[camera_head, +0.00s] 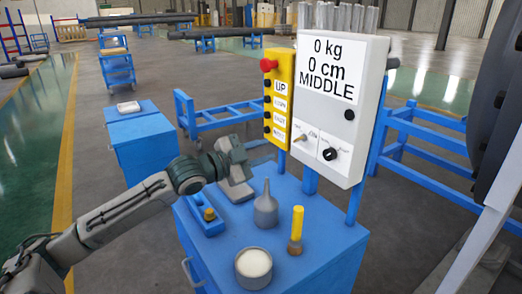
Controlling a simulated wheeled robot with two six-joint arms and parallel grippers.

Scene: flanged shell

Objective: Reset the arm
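My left arm comes in from the left and reaches over the blue cabinet. My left gripper (240,186) is at its end, just above the back left of the cabinet top, left of the grey oil can. Its fingers are too small and dark to tell whether they are open or shut. My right gripper does not show.
The blue cabinet (318,238) carries a grey oil can (265,208), a yellow-handled brush (297,226), a round tin (254,266) and a blue tray (202,222). A white control box (340,105) with a yellow button panel (279,100) stands behind. A large dark flange (497,110) is at right.

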